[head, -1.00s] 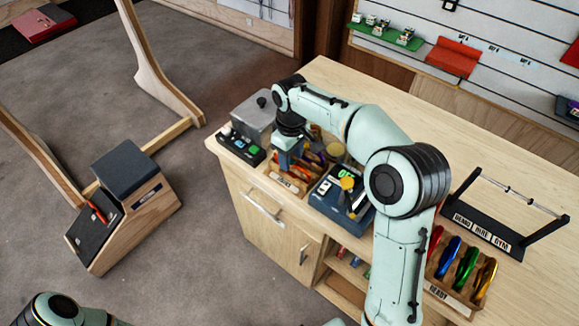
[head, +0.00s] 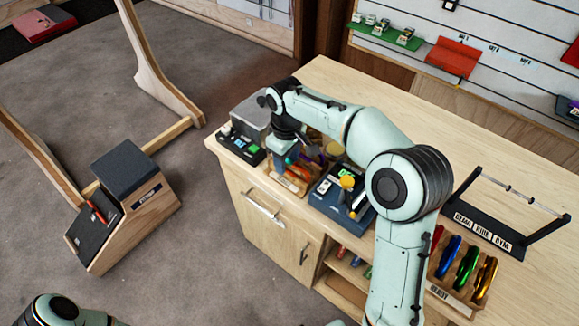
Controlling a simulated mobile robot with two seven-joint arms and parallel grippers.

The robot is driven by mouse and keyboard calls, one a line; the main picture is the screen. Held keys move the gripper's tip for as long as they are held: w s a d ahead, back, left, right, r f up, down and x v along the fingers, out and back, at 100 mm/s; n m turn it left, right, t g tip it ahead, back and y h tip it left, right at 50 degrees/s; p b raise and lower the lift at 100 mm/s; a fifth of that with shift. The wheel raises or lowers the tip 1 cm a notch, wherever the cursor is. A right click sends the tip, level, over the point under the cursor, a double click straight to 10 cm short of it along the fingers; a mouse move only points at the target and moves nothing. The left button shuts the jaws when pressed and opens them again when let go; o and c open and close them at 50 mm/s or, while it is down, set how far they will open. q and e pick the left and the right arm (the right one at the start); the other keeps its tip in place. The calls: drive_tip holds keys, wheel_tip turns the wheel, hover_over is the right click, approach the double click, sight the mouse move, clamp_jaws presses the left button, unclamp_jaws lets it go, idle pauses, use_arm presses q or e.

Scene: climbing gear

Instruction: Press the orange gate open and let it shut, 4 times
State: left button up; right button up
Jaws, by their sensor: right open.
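My right gripper (head: 289,166) points down over the wooden tray (head: 287,183) of colourful gear on the bench; its jaws are open. The tray holds small red and orange pieces, partly hidden by the gripper. I cannot single out the orange gate at this size, nor tell whether the gripper touches anything. A dark blue fixture (head: 331,196) with a round yellow knob (head: 347,183) stands just right of the tray. My left gripper is outside the view; only part of that arm shows at the bottom left.
A black box with coloured buttons (head: 241,147) and a grey bin (head: 250,112) stand left of the tray. A rack of coloured carabiners (head: 462,265) and a black bar stand (head: 500,228) are at the right. The bench (head: 400,115) behind my arm is clear.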

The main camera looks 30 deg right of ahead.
drive_tip(key=shift+s+a, duration=0.1)
drive_tip(key=shift+a, duration=0.2)
drive_tip(key=shift+f+b, duration=0.3)
drive_tip(key=shift+f, duration=0.3)
drive_tip(key=shift+r, duration=0.1)
drive_tip(key=shift+d, duration=0.15)
drive_tip(key=shift+w+d+r+p, duration=0.1)
drive_tip(key=shift+w+d+p, duration=0.15)
drive_tip(key=shift+d+p, duration=0.2)
drive_tip(key=shift+w+d, duration=0.25)
drive_tip(key=shift+d, duration=0.25)
drive_tip(key=shift+s, duration=0.1)
